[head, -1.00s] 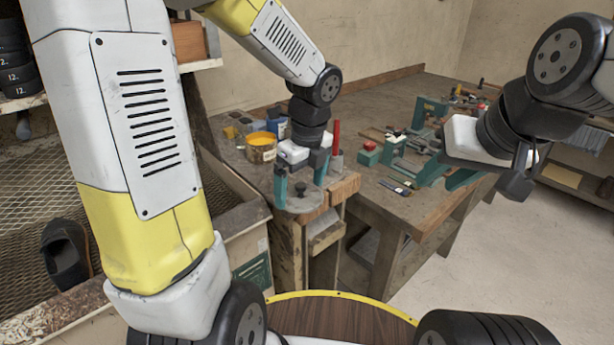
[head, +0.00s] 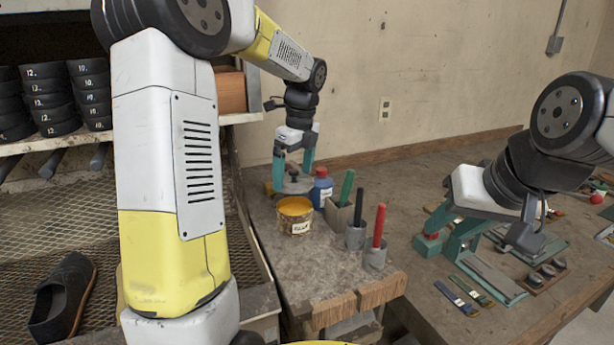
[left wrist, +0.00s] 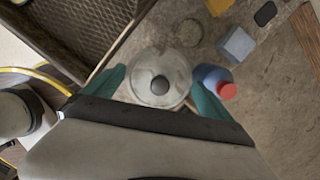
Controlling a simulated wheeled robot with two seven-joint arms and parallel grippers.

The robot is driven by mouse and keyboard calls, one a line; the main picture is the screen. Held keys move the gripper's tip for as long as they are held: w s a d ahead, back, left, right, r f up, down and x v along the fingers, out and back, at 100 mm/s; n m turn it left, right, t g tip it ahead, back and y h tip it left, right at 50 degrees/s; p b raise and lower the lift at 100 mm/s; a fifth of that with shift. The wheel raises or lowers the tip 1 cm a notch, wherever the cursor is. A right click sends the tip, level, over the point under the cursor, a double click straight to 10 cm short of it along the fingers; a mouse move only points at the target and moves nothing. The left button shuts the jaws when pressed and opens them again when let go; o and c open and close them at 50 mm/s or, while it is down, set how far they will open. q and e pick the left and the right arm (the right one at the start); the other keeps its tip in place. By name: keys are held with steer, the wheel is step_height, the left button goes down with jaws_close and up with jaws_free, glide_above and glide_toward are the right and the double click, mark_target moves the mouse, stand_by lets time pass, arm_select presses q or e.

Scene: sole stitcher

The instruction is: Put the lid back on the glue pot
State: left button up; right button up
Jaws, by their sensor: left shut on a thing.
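The round grey lid (head: 293,185) with a dark knob is between the teal fingers of my left gripper (head: 293,172), which is shut on it. In the left wrist view the lid (left wrist: 160,70) sits between both fingertips. The glue pot (head: 295,222), a labelled tin open at the top with orange-yellow inside, stands on the small bench, in front of the lid in the head view. The lid is apart from the pot's mouth. My right gripper (head: 450,230) is over the larger bench at right, its fingers apart, with nothing seen held.
A blue bottle with a red cap (head: 321,188) is close to the right of my left gripper. A grey holder (head: 339,215) with a green-handled tool and two cups with black and red handles stand right of the pot. Bare bench top (head: 300,265) lies in front.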

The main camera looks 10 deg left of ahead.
arm_select(q)
steer(key=shift+f, duration=2.95)
steer(key=shift+f, duration=0.15)
steer(key=o, duration=1)
steer(key=shift+c, duration=0.2)
steer(key=shift+r, duration=3.5)
steer(key=shift+c, duration=0.2)
jaws_close()
